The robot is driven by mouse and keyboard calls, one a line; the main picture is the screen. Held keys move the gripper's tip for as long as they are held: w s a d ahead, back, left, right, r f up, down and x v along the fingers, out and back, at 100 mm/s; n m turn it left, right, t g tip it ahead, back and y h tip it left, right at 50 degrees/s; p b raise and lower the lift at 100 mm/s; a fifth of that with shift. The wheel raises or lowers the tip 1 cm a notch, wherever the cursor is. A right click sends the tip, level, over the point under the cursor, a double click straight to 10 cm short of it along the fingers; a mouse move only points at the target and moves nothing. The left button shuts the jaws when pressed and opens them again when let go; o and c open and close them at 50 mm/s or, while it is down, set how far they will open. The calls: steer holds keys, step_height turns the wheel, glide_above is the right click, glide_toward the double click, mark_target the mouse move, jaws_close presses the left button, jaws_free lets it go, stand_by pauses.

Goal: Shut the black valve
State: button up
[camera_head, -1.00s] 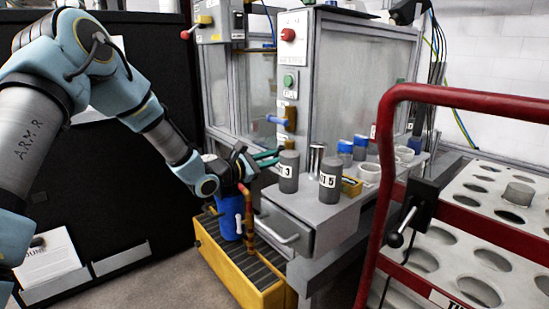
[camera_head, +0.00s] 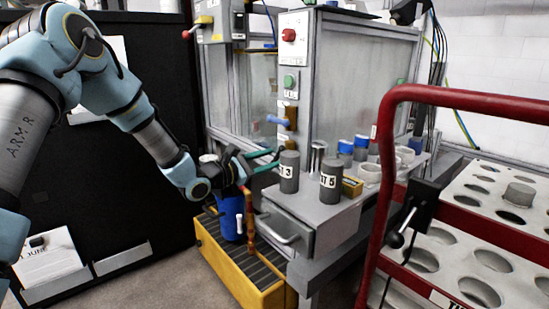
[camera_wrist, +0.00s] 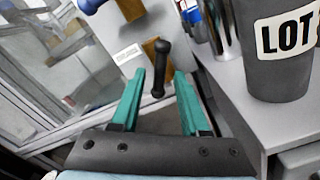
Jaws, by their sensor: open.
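The black valve (camera_wrist: 159,72) shows in the wrist view as a black lever with a rounded knob on top. It stands nearly upright in the picture, in front of a brass-coloured block on the grey panel. My gripper (camera_head: 270,161) is open, its two teal fingers reaching toward the panel. In the wrist view the lever lies between the fingertips, with a gap on both sides; contact is not visible.
A blue-handled valve (camera_head: 278,122) sits above on the same panel. Grey labelled cylinders (camera_head: 289,172) stand on the ledge right of my gripper; one (camera_wrist: 277,60) is close in the wrist view. A blue container (camera_head: 231,217) stands below in a yellow tray (camera_head: 252,289).

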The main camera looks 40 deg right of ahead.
steer(key=a, duration=0.8)
steer(key=shift+w+a, duration=0.25)
